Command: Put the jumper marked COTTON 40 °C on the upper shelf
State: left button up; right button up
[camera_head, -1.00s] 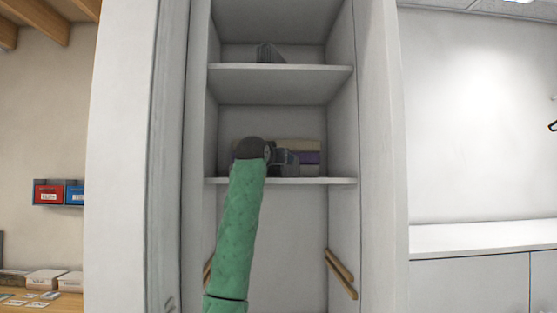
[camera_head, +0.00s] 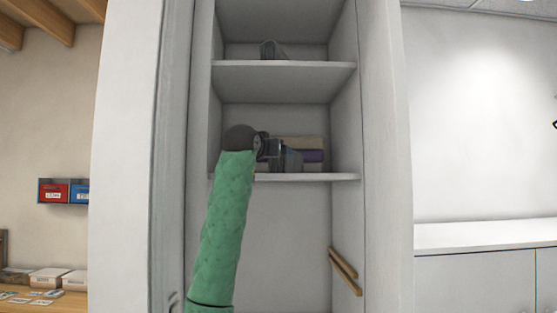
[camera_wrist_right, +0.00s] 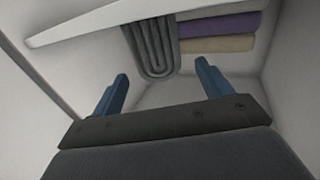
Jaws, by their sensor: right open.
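A grey folded garment (camera_wrist_right: 150,45) stands beside a stack of beige and purple folded cloths (camera_wrist_right: 215,25) in the right wrist view. In the head view the grey garment (camera_head: 292,160) and the stack (camera_head: 312,149) are on the middle shelf (camera_head: 325,178), partly hidden by my gripper. No label is readable. My right gripper (camera_head: 277,148) is at the left of the grey garment. Its blue fingers (camera_wrist_right: 161,72) are apart and empty, pointing toward the garment. The upper shelf (camera_head: 310,65) holds a dark grey item (camera_head: 273,50). My left gripper is not in view.
The cupboard's side walls (camera_head: 343,115) stand close on both sides. The upper shelf has bare room right of the dark grey item. Wooden rails (camera_head: 345,272) are low on the right inner wall. A white counter (camera_head: 480,236) is outside at right.

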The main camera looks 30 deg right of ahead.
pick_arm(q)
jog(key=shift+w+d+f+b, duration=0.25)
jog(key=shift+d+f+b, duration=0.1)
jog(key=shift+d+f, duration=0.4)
pick_arm(e)
jog(key=shift+v, duration=2.05)
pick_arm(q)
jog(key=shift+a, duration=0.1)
